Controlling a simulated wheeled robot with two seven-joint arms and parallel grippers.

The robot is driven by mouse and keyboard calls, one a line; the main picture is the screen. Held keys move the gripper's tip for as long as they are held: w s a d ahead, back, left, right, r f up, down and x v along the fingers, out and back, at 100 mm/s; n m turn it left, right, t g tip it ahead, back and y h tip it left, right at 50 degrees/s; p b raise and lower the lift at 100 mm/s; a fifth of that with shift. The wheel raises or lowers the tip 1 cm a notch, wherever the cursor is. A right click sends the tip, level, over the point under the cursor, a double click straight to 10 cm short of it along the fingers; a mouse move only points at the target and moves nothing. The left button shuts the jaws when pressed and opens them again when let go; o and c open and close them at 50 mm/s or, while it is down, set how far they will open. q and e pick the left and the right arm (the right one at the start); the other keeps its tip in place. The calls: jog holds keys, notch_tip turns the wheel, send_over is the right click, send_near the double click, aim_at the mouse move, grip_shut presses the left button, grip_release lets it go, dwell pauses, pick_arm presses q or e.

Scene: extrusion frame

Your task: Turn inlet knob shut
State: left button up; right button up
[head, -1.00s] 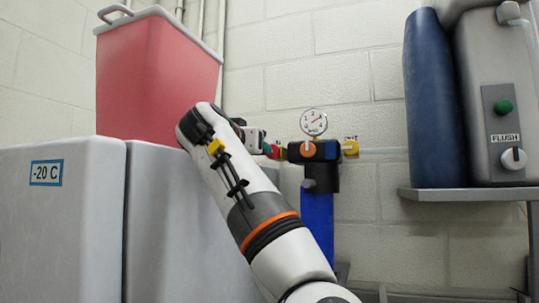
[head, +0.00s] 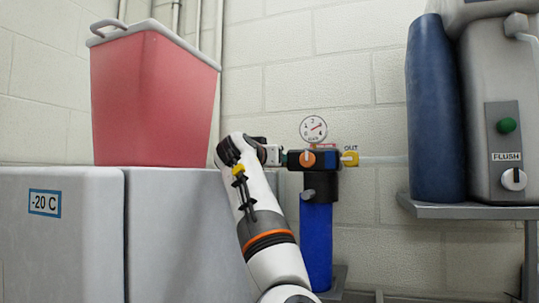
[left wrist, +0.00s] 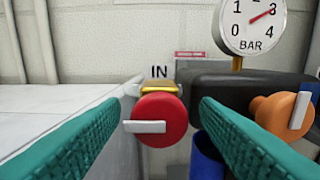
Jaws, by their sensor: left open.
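The inlet knob (left wrist: 174,108) is red with a white pointer bar lying level and reaching to the left. It sits under the label IN in the left wrist view. My left gripper (left wrist: 170,112) is open, with one teal finger on each side of the knob. The left finger looks close to the pointer's end; I cannot tell whether it touches. In the head view my left gripper (head: 283,158) is at the left end of the dark filter head (head: 325,158), and the knob is hidden there. My right gripper is not in view.
An orange knob (left wrist: 271,113) with an upright white pointer is right of the inlet. A grey freezer (head: 60,250) carrying a red bin (head: 150,100) is at left.

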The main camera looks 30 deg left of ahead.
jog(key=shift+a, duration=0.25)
pick_arm(q)
jog(key=c, duration=1)
jog(key=shift+o, duration=0.2)
jog(key=shift+m, duration=0.4)
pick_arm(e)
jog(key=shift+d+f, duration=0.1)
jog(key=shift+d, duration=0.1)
pick_arm(q)
jog(key=m+b, duration=0.2)
jog(key=m, duration=0.3)
jog(key=m+b, duration=0.2)
jog(key=m, duration=0.4)
jog(key=m+b, duration=0.2)
jog(key=m, duration=0.4)
jog(key=shift+w+d+f, duration=0.15)
jog(key=shift+f, duration=0.2)
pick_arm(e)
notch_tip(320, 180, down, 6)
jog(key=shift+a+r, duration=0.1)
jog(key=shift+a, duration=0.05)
pick_arm(q)
jog(key=shift+m, duration=0.3)
